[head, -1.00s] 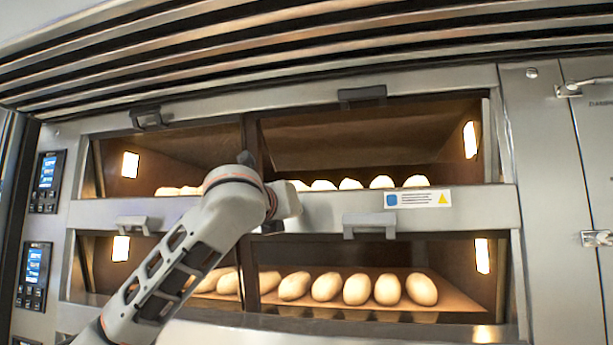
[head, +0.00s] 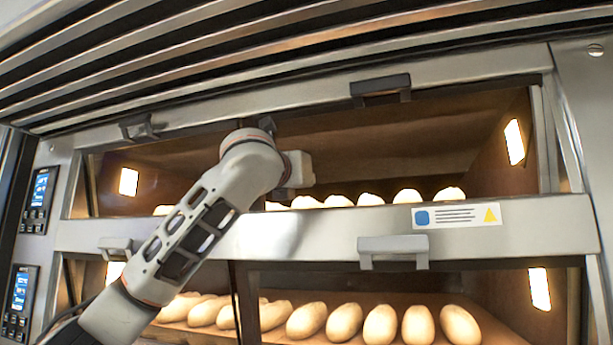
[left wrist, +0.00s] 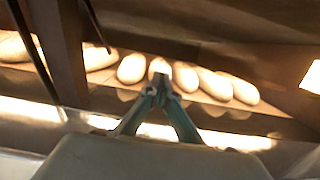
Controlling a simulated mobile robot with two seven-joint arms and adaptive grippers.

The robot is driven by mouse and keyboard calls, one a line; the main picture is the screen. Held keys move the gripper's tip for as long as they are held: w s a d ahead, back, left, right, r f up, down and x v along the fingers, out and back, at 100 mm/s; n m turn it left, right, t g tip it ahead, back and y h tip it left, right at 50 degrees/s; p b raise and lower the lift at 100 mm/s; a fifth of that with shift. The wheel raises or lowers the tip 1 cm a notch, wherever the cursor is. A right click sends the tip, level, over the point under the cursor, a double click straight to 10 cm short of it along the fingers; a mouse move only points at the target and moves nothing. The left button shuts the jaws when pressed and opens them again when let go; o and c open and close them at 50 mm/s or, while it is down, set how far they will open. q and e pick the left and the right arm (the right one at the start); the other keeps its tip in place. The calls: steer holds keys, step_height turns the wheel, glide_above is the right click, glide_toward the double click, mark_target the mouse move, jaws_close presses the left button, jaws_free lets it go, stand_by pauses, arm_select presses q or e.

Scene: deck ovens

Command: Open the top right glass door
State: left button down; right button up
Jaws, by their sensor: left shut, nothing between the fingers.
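The top right glass door (head: 400,145) is at the upper right of the oven in the head view and looks shut. Its dark handle (head: 381,87) sits on the metal bar along its top edge. My left arm reaches up in front of the upper deck, left of and below that handle. In the head view the fingers of my left gripper are mostly hidden by the wrist. In the left wrist view my left gripper (left wrist: 160,80) has its fingertips together, empty, in front of the glass and the loaves (left wrist: 190,78). My right gripper is out of view.
A top left door handle (head: 138,127) and a lower right door handle (head: 393,249) stick out from the oven front. A metal crossbar with a label (head: 455,215) runs between the decks. Slatted metal louvres (head: 250,50) overhang the top. Control panels (head: 38,200) are at the left.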

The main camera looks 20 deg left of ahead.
arm_select(q)
steer(key=w, duration=0.1)
steer(key=w+p, duration=0.1)
steer(key=w, duration=0.3)
steer(key=shift+r+p, duration=0.25)
steer(key=shift+p, duration=0.05)
steer(key=shift+w+r, duration=0.15)
steer(key=shift+w, duration=0.45)
steer(key=shift+w+p, duration=0.3)
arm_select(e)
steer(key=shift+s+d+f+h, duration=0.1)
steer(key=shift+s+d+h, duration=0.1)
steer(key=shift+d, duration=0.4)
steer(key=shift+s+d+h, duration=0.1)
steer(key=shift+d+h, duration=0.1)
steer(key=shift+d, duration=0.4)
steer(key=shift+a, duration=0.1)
